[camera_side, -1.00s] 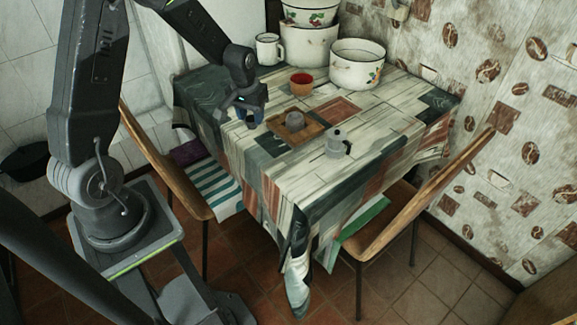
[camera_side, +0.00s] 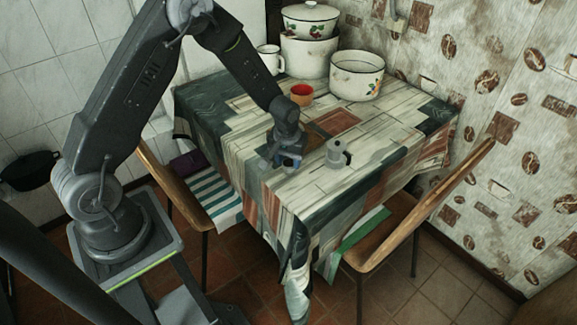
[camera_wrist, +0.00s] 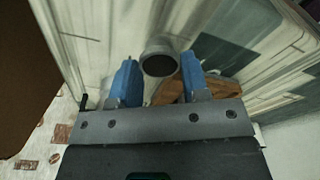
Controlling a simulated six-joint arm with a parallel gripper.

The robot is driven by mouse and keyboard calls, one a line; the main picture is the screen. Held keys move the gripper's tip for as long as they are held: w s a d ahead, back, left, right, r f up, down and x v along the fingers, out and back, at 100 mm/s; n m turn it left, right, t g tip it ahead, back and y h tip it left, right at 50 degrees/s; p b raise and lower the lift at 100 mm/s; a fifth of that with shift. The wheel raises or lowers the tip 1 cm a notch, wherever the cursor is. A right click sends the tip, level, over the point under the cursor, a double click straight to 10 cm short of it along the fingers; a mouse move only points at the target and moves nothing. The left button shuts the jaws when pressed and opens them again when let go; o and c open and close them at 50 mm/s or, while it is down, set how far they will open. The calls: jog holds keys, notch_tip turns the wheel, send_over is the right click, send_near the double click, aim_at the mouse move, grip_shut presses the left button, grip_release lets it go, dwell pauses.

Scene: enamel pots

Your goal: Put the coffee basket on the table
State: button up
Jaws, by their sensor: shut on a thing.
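My gripper (camera_side: 286,163) is low over the near part of the table (camera_side: 345,185). In the wrist view, my gripper's (camera_wrist: 158,65) blue fingers stand on either side of the coffee basket (camera_wrist: 160,65), a small grey round piece with a dark round face. It is shut on the basket. In the side view my gripper hides the basket, and I cannot tell whether it touches the cloth. The grey coffee pot (camera_side: 337,155) stands upright on the table, right of my gripper.
A wooden board (camera_wrist: 222,88) lies near the basket; my arm mostly hides it in the side view. A red-orange cup (camera_side: 301,96), white enamel pots (camera_side: 357,78) and a white mug (camera_side: 269,59) stand farther back. Chairs flank the table. The right-hand tabletop is clear.

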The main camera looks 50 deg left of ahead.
aim_at(288, 163)
jog(key=shift+f, duration=1.5)
jog(key=shift+f, duration=0.1)
jog(key=o, duration=0.8)
jog(key=shift+o, duration=0.2)
jog(key=s+d+r+m+t, duration=0.1)
jog(key=s+d+r, duration=0.15)
jog(key=r, duration=0.65)
jog(key=s+d+r+m, duration=0.1)
jog(key=s+r, duration=0.3)
jog(key=r, duration=0.5)
jog(key=s+d+r+m+t, duration=0.1)
jog(key=s+r, duration=0.2)
jog(key=r, duration=0.6)
jog(key=s+d+r+m+t, duration=0.1)
jog(key=s+r, duration=0.1)
jog(key=s, duration=0.5)
jog(key=s+d+r+m+t, duration=0.1)
jog(key=s+d+r+m, duration=0.1)
jog(key=s, duration=0.5)
jog(key=shift+s+d+r+h, duration=0.2)
jog(key=shift+r+h, duration=0.1)
jog(key=shift+r, duration=0.5)
